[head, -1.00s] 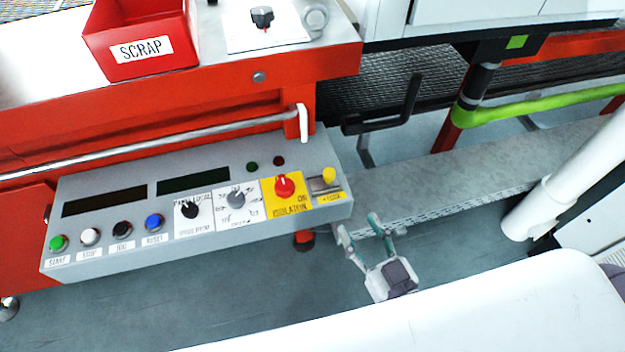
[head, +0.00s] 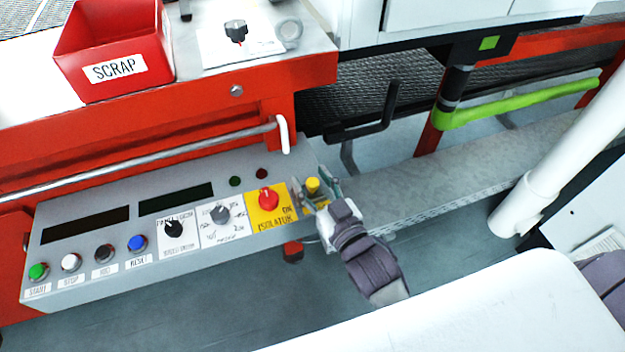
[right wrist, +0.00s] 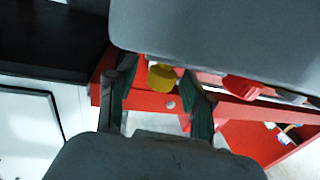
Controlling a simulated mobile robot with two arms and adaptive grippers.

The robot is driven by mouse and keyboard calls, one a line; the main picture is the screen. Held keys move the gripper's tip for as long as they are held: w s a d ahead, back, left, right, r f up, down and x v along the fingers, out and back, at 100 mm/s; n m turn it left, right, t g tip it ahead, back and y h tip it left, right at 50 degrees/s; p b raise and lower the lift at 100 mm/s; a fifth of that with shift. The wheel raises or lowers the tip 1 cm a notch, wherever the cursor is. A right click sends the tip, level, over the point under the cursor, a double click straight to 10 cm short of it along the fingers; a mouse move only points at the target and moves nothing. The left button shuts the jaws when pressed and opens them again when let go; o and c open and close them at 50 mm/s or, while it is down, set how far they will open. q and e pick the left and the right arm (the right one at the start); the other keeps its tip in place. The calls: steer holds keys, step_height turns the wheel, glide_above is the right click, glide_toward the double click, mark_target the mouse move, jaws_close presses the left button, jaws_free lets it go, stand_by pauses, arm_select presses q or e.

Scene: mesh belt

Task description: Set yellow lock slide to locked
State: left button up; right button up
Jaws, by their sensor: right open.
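The yellow lock slide (head: 313,186) is a small yellow knob at the right end of the grey control panel (head: 90,285), just right of the red isolator knob (head: 267,198). My right gripper (head: 318,192) is open at the panel's right end, its fingers on either side of the yellow knob in the head view. In the right wrist view the yellow knob (right wrist: 162,77) shows between the two open fingers (right wrist: 158,95). Whether the fingers touch it I cannot tell. The slide's plate is partly hidden by the gripper. My left gripper is not in view.
The panel also carries several buttons and two dials left of the isolator. A red SCRAP bin (head: 115,60) stands above on the machine. A silver rail (head: 140,165) runs above the panel. A black bent handle (head: 375,122) sticks out to the right. Floor below is clear.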

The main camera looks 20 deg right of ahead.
mark_target(295, 196)
jaws_close()
stand_by(0.3)
steer(key=shift+a, duration=0.3)
steer(key=shift+a+p, duration=0.3)
steer(key=shift+a, duration=1.3)
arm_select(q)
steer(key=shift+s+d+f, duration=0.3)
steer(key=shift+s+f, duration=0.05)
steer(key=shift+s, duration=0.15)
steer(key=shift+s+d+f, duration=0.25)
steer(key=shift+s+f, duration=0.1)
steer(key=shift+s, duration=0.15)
